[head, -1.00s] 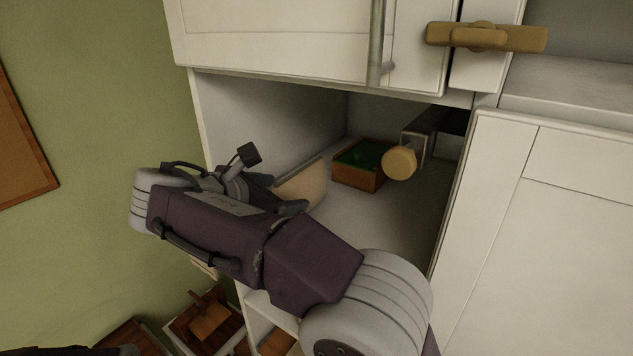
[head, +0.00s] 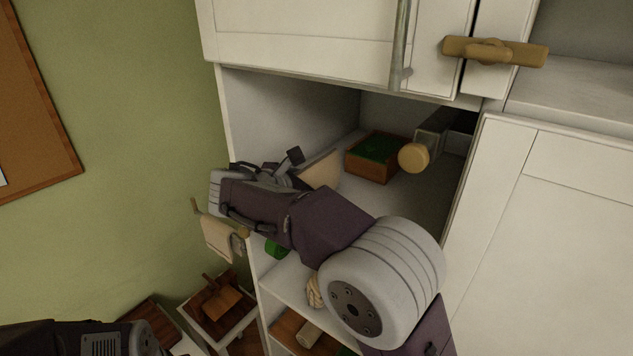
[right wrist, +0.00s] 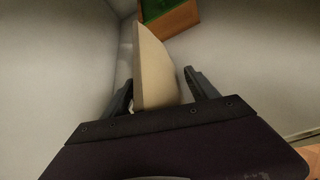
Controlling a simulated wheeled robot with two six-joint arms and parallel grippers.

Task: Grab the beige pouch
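The beige pouch (head: 322,171) stands upright on the floor of the open cabinet compartment, near its left wall. It also shows in the right wrist view (right wrist: 152,70). My right gripper (right wrist: 162,84) is open, with one finger on each side of the pouch's near end. The left finger is close to the pouch, and a gap shows between the pouch and the right finger. In the head view my right gripper (head: 302,177) partly hides the pouch. My left arm shows at the lower left edge, but its gripper is out of view.
A wooden box with a green top (head: 372,157) stands just behind the pouch. A round yellowish object (head: 413,157) is to its right. The compartment's left wall (head: 285,110) is close to the pouch. Lower shelves hold a green item (head: 276,249) and other objects.

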